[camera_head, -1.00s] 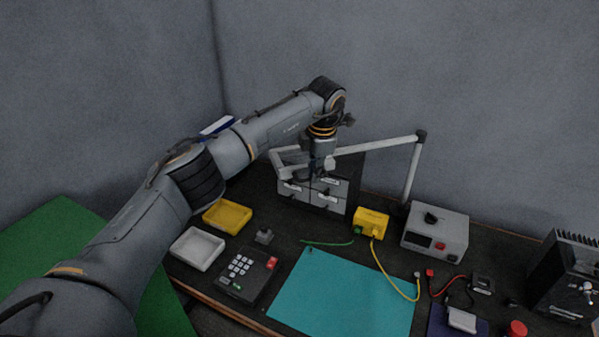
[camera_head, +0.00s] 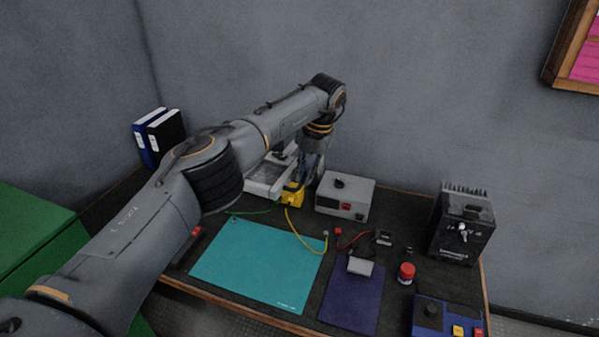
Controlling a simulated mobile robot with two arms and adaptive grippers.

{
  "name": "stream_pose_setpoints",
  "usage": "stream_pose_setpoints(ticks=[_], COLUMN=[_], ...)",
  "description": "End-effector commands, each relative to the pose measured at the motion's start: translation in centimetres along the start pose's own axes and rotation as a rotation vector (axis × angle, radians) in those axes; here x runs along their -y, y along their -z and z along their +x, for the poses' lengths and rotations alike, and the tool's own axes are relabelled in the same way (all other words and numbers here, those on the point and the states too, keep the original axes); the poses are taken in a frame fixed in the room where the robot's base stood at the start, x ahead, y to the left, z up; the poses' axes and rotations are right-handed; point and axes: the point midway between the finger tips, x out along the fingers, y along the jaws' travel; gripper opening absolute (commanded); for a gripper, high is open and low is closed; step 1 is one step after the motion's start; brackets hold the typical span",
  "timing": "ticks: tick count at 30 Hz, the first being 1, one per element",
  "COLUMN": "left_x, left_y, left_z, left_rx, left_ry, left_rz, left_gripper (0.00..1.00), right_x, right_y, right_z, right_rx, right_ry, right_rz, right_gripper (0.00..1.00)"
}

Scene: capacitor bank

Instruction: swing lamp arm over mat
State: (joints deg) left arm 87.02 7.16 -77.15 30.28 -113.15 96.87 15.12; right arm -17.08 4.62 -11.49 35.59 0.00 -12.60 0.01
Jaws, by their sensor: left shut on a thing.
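My left gripper (camera_head: 307,172) points down at the back of the bench, shut on the lamp arm, with the grip partly hidden. A pale flat piece that looks like the lamp head (camera_head: 266,182) shows just left of the fingers, behind the mat and partly covered by my arm. The lamp's upright post is hidden behind my arm and wrist. The teal mat (camera_head: 258,262) lies flat at the front of the bench, nearer than the gripper. My right gripper is out of view.
A yellow box (camera_head: 292,196) with green and yellow leads sits below the gripper. A grey instrument (camera_head: 345,197) stands to its right. A blue mat (camera_head: 350,300), a red-capped jar (camera_head: 406,273) and a black unit (camera_head: 463,226) are further right. Binders (camera_head: 160,135) stand at the back left.

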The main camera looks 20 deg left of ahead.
Motion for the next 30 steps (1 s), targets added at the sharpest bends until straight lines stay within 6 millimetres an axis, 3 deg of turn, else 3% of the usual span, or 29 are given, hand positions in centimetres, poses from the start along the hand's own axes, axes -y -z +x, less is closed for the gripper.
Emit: stream_pose_setpoints(ticks=[19,21,23,30], left_x=[0.58,0.56,0.56,0.52], left_y=[-0.34,-0.34,-0.34,-0.32], left_z=[-0.02,-0.02,-0.03,-0.06], left_rx=[-0.004,-0.004,-0.004,-0.004], left_ry=[0.001,0.001,0.001,0.001], left_rz=[-0.037,-0.037,-0.037,-0.037], left_gripper=[0.0,0.2,0.33,0.34], right_x=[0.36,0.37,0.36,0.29], right_y=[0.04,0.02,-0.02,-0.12], right_z=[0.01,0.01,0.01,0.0], right_rx=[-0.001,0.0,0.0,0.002], right_ry=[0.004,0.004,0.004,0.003], right_rz=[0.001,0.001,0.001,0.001], right_gripper=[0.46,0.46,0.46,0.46])
